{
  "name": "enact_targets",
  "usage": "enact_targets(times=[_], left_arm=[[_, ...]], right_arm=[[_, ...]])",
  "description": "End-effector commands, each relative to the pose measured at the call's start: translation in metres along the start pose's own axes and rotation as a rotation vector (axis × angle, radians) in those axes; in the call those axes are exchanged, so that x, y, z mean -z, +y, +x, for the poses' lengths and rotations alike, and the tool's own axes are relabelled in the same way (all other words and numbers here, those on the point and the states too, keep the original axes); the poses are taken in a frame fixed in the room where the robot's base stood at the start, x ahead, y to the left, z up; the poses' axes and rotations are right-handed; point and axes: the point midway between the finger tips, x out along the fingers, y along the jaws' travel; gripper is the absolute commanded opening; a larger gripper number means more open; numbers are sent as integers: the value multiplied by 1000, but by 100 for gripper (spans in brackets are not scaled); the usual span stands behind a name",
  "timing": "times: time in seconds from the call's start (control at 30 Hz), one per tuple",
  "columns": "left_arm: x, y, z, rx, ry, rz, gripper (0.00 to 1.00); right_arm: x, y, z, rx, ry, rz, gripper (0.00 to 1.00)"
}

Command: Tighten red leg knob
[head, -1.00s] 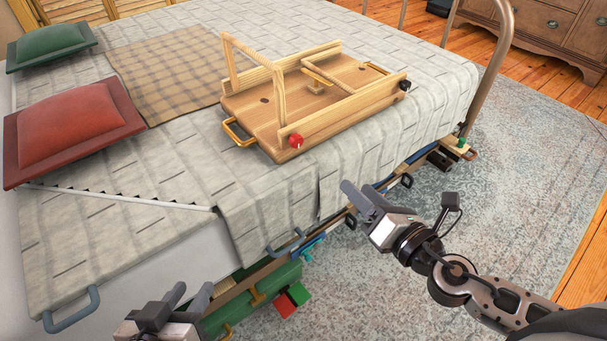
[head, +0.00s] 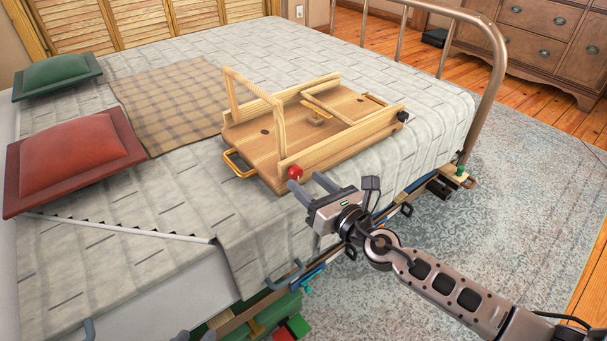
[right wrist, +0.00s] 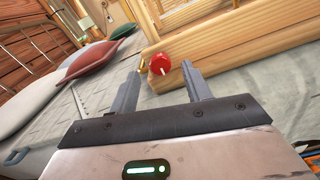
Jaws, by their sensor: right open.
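The red knob (head: 294,172) is on the front left corner of a wooden bed tray (head: 262,150), whose near-left leg frame stands up. My right gripper (head: 308,184) is open and empty, with its fingers pointing at the knob from the front right. In the right wrist view the red knob (right wrist: 160,64) appears between the two fingertips, with space on both sides. I cannot tell whether the tips reach past it. Only the fingertips of my left gripper (head: 195,337) show at the bottom edge. They are apart, with nothing seen between them.
The tray lies on the quilted bed (head: 190,200). A black knob (head: 403,116) is at its right end. A red pillow (head: 75,155), a green pillow (head: 55,75) and a plaid blanket (head: 170,100) lie to the left. A metal bed frame (head: 497,60) stands at the right.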

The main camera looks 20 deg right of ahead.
Motion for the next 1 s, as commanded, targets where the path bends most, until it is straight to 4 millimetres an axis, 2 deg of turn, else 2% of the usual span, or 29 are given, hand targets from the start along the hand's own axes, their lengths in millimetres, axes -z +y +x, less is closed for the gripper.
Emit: enact_targets(times=[0.03,0.2,0.53,0.7,1.0], left_arm=[[0,0,0,1,-2,0,36],[0,0,0,1,-3,0,36],[0,-1,0,1,-3,-1,36],[0,-1,0,2,-2,-1,36],[0,0,1,1,-1,-2,36]], right_arm=[[-1,0,8,1,-3,1,49],[0,0,22,0,0,1,49],[0,0,25,0,0,1,49],[0,0,24,1,0,1,4],[1,-1,24,1,0,24,4]])
